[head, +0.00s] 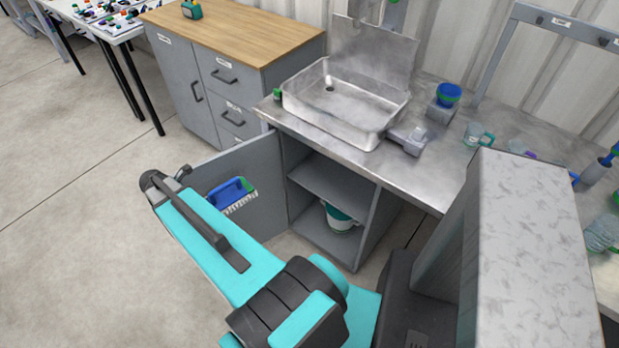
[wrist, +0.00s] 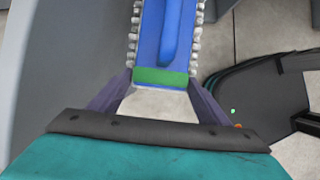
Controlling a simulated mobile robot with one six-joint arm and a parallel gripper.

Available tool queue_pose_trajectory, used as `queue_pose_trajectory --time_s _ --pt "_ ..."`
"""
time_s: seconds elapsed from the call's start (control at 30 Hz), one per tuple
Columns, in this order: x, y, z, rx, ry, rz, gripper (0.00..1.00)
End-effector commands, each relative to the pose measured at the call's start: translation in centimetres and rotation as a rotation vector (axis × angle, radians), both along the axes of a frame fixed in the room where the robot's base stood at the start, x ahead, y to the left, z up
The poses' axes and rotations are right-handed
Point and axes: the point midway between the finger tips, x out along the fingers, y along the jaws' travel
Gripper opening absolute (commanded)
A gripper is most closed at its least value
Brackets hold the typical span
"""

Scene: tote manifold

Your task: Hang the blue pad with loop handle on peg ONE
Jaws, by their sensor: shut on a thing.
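The blue pad with loop handle (wrist: 150,40) is between the fingers of my gripper (wrist: 163,82) in the wrist view, which is shut on its green end. It has pale bristles along both long sides. In the head view the pad (head: 229,192) shows beyond my teal arm, in front of the open cabinet door, bristles downward. My gripper's fingers are hidden there. A grey rail (head: 562,24) at the upper right carries small dark fittings and white labels; I cannot read which is peg ONE.
The grey cabinet door (head: 262,160) stands open beside shelves with a green-and-white bucket (head: 339,218). Open floor lies to the left.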

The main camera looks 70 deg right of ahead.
Motion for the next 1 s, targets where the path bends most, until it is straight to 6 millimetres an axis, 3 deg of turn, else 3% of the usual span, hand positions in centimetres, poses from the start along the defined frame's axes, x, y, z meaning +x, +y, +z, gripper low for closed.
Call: queue_pose_trajectory --time_s 0.03,0.4,0.8,1.0 --pt "-1.7 -0.9 -1.0 0.001 0.003 0.002 0.46" --pt "-11.2 -5.3 -7.4 -0.001 0.004 0.063 0.46" --pt "-21.2 -6.4 -12.9 -0.002 0.004 0.134 0.46" --pt "-24.6 -6.1 -14.5 -0.004 0.003 0.162 0.46"
